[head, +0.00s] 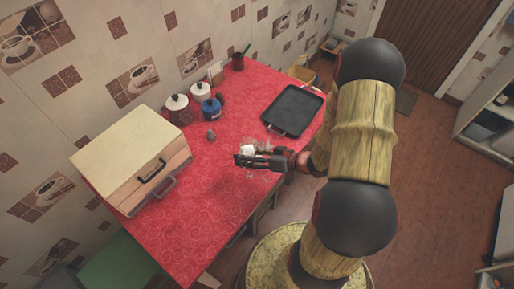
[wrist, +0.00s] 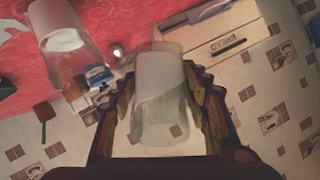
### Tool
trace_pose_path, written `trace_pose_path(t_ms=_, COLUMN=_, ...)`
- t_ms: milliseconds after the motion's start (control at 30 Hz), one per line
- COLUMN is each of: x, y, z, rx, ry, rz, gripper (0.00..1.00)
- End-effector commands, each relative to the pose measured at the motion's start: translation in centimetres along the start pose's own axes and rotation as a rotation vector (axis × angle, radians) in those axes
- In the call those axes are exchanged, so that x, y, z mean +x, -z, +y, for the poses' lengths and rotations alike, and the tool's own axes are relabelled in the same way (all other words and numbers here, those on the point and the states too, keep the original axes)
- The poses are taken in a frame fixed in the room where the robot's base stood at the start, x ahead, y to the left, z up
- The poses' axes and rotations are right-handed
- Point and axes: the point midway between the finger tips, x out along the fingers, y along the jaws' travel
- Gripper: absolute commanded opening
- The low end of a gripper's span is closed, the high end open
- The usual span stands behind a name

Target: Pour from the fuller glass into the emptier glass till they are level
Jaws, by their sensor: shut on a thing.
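My gripper (wrist: 160,112) is shut on a clear glass (wrist: 158,132) holding whitish liquid (wrist: 160,78). The liquid's edge runs slanted across this glass in the wrist view, so the glass looks tilted. A second clear glass (wrist: 75,72) with white liquid (wrist: 64,40) stands on the red counter at the upper left of the wrist view, apart from the held one and partly cut off by the frame. In the head view my gripper (head: 262,160) is over the counter's right edge, with a white patch of liquid (head: 248,150) at its fingers. The two glasses are hard to separate there.
On the red counter (head: 205,225) stand a wooden bread box (head: 125,150), a dark tray (head: 292,109), lidded pots (head: 178,108), a blue pot (head: 211,108) and a small grey object (head: 211,134). Bare counter lies between the box and my gripper.

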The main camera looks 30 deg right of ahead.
Motion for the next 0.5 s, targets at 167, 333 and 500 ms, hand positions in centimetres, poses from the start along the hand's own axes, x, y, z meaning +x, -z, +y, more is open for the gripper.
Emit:
trace_pose_path(t_ms=167, x=0.18, y=-0.25, z=-0.12, rx=-0.041, ry=-0.017, rz=0.001, gripper=0.08)
trace_pose_path(t_ms=333, x=0.16, y=-0.22, z=-0.11, rx=-0.044, ry=-0.018, rz=0.001, gripper=0.08)
trace_pose_path(t_ms=500, x=0.16, y=-0.2, z=-0.11, rx=-0.043, ry=-0.018, rz=0.001, gripper=0.08)
